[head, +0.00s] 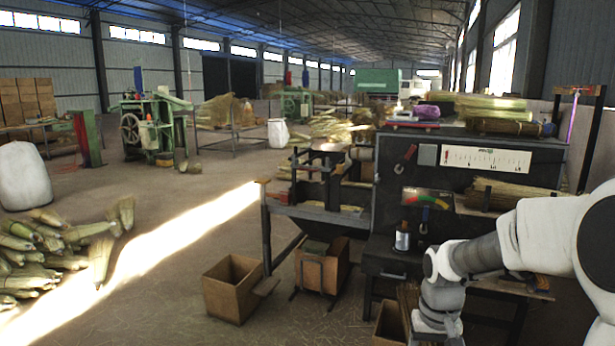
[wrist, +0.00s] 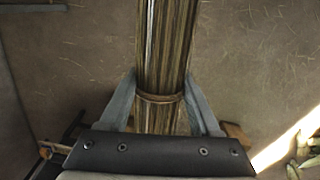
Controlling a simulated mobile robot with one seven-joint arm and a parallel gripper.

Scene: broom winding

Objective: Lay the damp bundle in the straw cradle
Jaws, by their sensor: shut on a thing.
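A brown straw bundle (wrist: 163,50) with a tie band fills the middle of the wrist view, running up out of the picture. My gripper (wrist: 160,82) is shut around it, one finger on each side, near the band. In the head view, brown straw (head: 408,300) shows beside my wrist at the bottom, low in front of the bench; my fingers are hidden there. A low rack (head: 320,205) with straw stands left of the bench, and a straw bundle (head: 505,195) lies on the bench shelf. I cannot tell which support is the straw cradle.
The dark workbench (head: 470,175) carries a gauge panel, a metal can (head: 402,237) and straw on top. Cardboard boxes (head: 233,287) stand on the floor by the rack. Corn-like bundles (head: 45,250) lie at far left. The floor between is open, crossed by a sunlit strip.

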